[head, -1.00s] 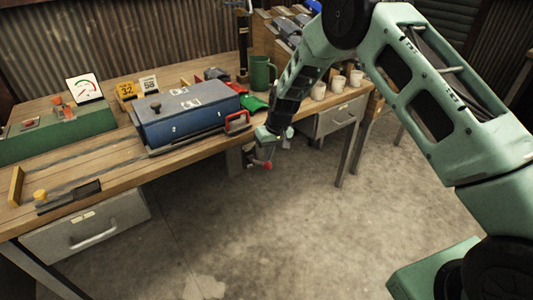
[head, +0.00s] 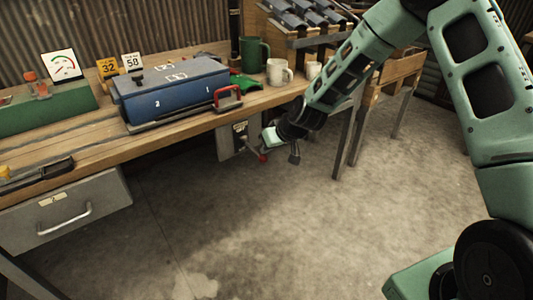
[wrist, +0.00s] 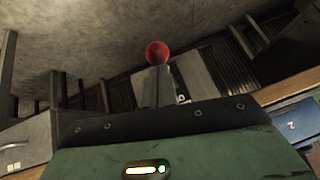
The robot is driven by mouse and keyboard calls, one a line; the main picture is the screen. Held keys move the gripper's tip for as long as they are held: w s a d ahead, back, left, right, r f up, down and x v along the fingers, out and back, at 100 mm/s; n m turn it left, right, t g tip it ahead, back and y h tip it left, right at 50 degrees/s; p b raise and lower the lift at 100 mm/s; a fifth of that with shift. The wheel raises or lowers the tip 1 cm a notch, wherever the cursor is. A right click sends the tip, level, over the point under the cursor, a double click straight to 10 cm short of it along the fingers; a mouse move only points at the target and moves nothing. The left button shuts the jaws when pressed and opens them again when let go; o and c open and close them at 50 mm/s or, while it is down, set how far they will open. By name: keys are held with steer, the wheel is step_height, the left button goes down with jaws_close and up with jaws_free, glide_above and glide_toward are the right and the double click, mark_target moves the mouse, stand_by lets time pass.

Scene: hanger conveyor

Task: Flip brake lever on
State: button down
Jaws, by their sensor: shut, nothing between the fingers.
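The brake lever shows as a red ball knob (head: 263,158) on a thin arm, coming from a grey box (head: 237,141) mounted under the bench's front edge. In the wrist view the red knob (wrist: 157,53) stands upright on a grey stem beyond the dark edge of my gripper, with a grey plate (wrist: 190,80) behind it. My gripper (head: 294,156) is shut and empty, just right of the knob in the head view. I cannot tell whether it touches the lever. The lower part of the stem is hidden behind my gripper in the wrist view.
A drawer (head: 65,214) hangs at the left. The floor in front is clear.

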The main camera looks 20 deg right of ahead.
step_height(320, 180, down, 7)
steer(key=t+y+b, duration=0.1)
steer(key=t+b, duration=0.3)
steer(key=b, duration=0.7)
steer(key=shift+s+r+y, duration=0.15)
steer(key=shift+s+y, duration=0.1)
steer(key=shift+y, duration=0.05)
steer(key=shift+d, duration=0.1)
